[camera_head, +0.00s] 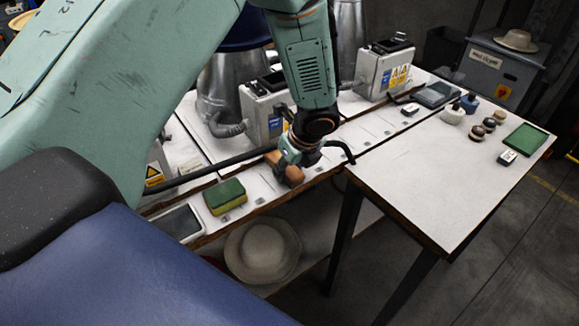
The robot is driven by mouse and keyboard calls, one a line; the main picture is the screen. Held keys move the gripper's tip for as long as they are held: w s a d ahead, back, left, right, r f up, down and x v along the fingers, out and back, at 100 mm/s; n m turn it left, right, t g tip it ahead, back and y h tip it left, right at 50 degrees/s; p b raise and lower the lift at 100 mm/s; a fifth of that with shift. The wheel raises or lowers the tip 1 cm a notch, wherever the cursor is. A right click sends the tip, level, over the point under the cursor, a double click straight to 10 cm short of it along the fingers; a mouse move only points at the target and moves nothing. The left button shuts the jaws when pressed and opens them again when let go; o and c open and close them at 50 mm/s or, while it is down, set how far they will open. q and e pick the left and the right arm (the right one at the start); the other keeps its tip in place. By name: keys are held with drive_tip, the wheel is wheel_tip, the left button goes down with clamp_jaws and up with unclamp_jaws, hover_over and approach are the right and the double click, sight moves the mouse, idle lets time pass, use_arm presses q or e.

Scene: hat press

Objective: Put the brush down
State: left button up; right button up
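The brush (291,176), a brown wooden block, is at the front strip of the white bench, right of the green and yellow sponge. My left gripper (297,160) is right above the brush and appears to touch it. Its fingers are partly hidden, so I cannot tell whether they are closed on the brush. I also cannot tell whether the brush rests fully on the bench. My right gripper is not in view.
A green and yellow sponge (225,196) and a dark-topped tray (178,222) are on the left. A pale hat (262,250) lies on the lower shelf. Bottles (469,102), round-topped items (478,132) and a green pad (525,139) occupy the right table; its near part is clear.

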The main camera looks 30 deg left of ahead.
use_arm(q)
drive_tip(key=shift+o, duration=1.4)
drive_tip(key=shift+d+r, duration=0.1)
drive_tip(key=shift+s, duration=0.1)
